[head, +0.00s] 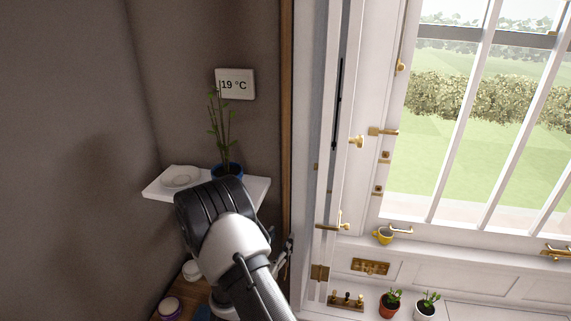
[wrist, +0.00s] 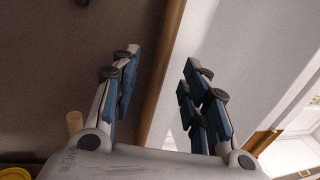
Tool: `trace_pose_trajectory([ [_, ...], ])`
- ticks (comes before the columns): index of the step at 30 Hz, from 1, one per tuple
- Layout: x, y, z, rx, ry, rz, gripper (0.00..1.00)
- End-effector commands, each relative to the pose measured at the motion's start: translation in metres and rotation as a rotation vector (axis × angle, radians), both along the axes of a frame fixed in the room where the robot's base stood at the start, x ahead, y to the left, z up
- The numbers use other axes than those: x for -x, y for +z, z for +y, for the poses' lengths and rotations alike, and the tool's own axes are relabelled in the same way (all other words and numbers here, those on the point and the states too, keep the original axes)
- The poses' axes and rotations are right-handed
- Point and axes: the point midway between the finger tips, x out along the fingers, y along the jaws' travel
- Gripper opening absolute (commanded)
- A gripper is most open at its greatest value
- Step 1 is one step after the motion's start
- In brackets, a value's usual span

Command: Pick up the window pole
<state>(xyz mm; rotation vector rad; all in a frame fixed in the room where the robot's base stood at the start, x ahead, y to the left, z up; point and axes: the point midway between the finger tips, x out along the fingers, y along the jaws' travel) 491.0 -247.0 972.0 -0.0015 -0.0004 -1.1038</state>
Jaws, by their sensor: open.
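My gripper (wrist: 162,58) is open in the wrist view, with nothing held between its blue-padded fingers. A long brown wooden strip or pole (wrist: 158,75) runs behind the gap between them, along the edge of the dark wall. In the head view a brown upright (head: 287,110) stands at that wall edge, left of the white window frame. A thin black rod (head: 338,105) also stands upright against the white frame. I cannot tell for certain which of these is the window pole. In the head view my arm hides most of the gripper.
A white shelf (head: 257,190) holds a dish (head: 181,177) and a plant in a blue pot (head: 228,170). Two small potted plants (head: 390,303) (head: 427,304) stand below. Brass latches stick out from the frame.

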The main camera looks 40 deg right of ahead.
Motion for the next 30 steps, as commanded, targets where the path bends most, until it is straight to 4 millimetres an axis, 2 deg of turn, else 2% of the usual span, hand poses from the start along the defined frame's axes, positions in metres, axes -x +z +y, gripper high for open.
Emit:
trace_pose_trajectory([
  [3,-0.008,-0.002,-0.018,-0.001,-0.005,-0.003,0.41],
  [6,-0.013,-0.001,-0.026,0.000,-0.003,-0.002,0.41],
  [14,-0.015,0.000,-0.028,0.000,-0.001,-0.001,0.41],
  [30,-0.015,-0.001,-0.028,-0.001,-0.001,0.000,0.06],
])
